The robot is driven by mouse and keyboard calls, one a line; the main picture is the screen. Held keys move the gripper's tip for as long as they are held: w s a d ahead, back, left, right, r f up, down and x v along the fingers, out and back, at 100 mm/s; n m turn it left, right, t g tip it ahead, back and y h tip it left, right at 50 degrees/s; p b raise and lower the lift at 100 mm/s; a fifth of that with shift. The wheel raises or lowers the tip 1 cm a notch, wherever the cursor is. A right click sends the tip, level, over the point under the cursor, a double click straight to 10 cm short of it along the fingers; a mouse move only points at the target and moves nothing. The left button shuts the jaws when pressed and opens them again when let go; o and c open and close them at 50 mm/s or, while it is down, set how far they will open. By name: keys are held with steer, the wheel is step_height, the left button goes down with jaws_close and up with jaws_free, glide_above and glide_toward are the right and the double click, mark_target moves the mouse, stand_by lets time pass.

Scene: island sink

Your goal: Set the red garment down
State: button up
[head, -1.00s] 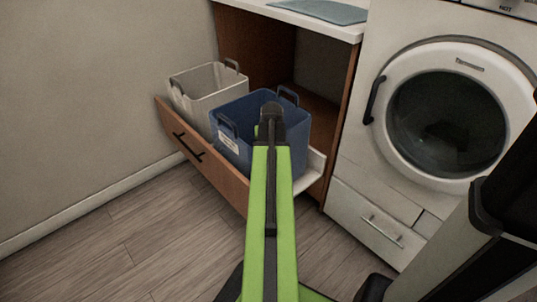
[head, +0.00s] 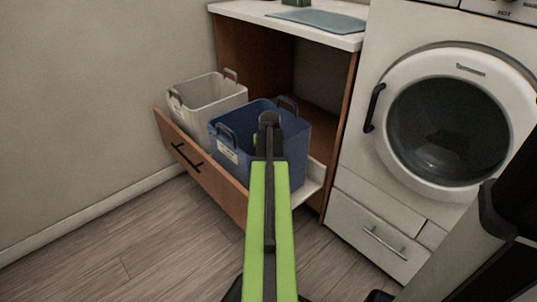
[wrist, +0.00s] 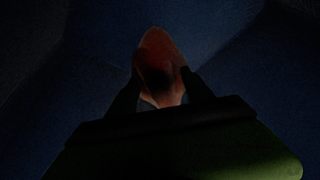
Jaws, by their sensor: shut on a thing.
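The red garment (wrist: 158,55) shows in the dark wrist view, between the two fingers of my gripper (wrist: 160,85), which is shut on it. Blue surfaces surround it in that view, so it hangs inside the blue basket (head: 284,160). In the head view my green arm reaches over the blue basket's front, and the end of the arm is at the basket. The garment and the fingertips are hidden there. Whether the garment touches the basket's bottom is too dark to tell.
A white basket (head: 208,101) stands left of the blue one in the pulled-out wooden drawer (head: 203,170). A white washing machine (head: 425,60) with a round, closed door is on the right. A counter (head: 335,38) with a blue-grey cloth (head: 318,20) is above. The wood floor (head: 140,240) at left is clear.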

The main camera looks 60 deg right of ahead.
steer(key=shift+f, duration=0.2)
steer(key=o, duration=1.8)
steer(key=shift+r, duration=0.1)
steer(key=shift+r, duration=0.2)
steer(key=p+v, duration=1.2)
steer(key=shift+r, duration=0.35)
